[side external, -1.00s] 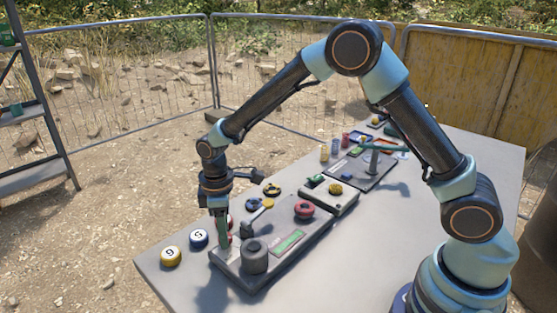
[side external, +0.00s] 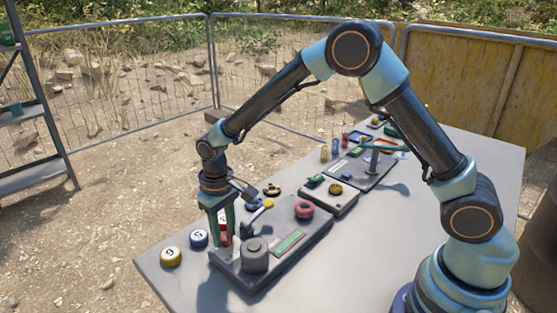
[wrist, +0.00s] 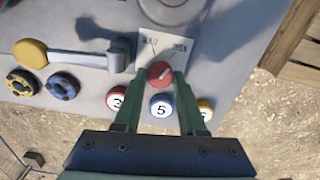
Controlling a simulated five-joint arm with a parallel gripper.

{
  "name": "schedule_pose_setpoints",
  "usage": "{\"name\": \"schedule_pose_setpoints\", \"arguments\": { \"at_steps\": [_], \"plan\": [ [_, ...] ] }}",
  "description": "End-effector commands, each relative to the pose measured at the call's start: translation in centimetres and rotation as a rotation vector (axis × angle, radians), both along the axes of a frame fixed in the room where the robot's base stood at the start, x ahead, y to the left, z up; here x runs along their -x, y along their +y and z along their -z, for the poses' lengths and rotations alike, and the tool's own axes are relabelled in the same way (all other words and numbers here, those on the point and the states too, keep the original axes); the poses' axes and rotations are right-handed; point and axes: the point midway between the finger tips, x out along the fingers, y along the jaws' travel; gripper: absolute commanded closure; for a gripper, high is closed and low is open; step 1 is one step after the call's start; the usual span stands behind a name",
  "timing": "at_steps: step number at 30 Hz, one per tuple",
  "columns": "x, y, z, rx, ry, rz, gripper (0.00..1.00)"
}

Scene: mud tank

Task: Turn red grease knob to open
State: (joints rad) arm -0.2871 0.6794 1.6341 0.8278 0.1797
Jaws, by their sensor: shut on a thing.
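The red grease knob (wrist: 160,73) is a small round knob with a pale pointer mark, set on the panel at the edge of a light label plate (wrist: 165,48) with worn lettering. In the wrist view it sits between my two green fingertips, which touch its sides. In the side external view the red knob (side external: 226,239) shows low between the fingers at the panel's near left end. My gripper (side external: 222,238) points down and is shut on the knob. The lettering is too blurred to read surely.
A lever with a yellow ball end (wrist: 30,53) stands beside the knob. A grey round knob (side external: 255,255) and a red ring-shaped wheel (side external: 304,208) are on the same panel. Numbered pucks, yellow (side external: 171,257) and blue (side external: 198,238), lie on the table. More panels stand farther back.

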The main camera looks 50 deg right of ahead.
Motion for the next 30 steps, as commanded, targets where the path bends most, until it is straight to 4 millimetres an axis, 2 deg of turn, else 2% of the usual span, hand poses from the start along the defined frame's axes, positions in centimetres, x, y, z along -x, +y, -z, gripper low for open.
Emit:
{"name": "schedule_pose_setpoints", "arguments": {
  "at_steps": [19, 20, 21, 22, 30],
  "plan": [
    [0.05, -0.01, -0.14, 0.001, 0.002, 0.049, 1.00],
    [0.05, -0.01, -0.14, 0.000, 0.002, 0.049, 0.48],
    [0.04, 0.00, -0.14, 0.000, 0.002, 0.049, 0.33],
    [0.03, 0.00, -0.13, 0.000, 0.002, 0.049, 0.30],
    [0.02, 0.00, -0.07, 0.000, 0.001, 0.048, 0.30]
  ]
}}
